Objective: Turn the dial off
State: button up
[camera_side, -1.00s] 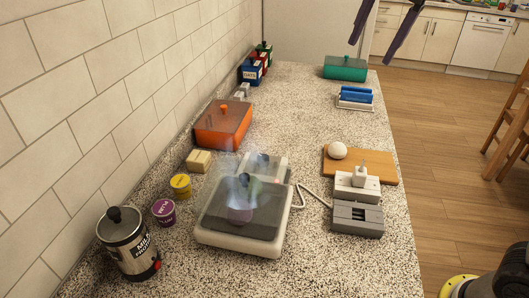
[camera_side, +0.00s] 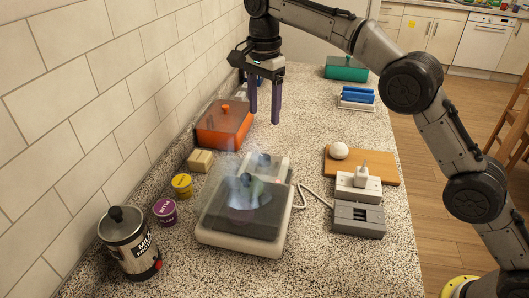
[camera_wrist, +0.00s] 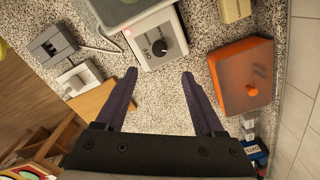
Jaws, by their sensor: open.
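My gripper (camera_side: 264,120) is open and empty, fingers pointing down over the counter behind the washer. In the wrist view my gripper (camera_wrist: 159,73) has its fingertips apart, on either side of the dial's line and short of it, not touching.
An orange lidded box (camera_side: 222,125) stands left of my gripper, near the tiled wall. A cutting board (camera_side: 378,168) with a white ball, a white socket block (camera_side: 357,187) and a grey box (camera_side: 358,219) are at right. A metal canister (camera_side: 130,245) stands front left.

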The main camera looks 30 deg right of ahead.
aim_at(264, 157)
notch_tip(264, 157, down, 13)
dwell(0.5)
grip_shut()
dwell(0.4)
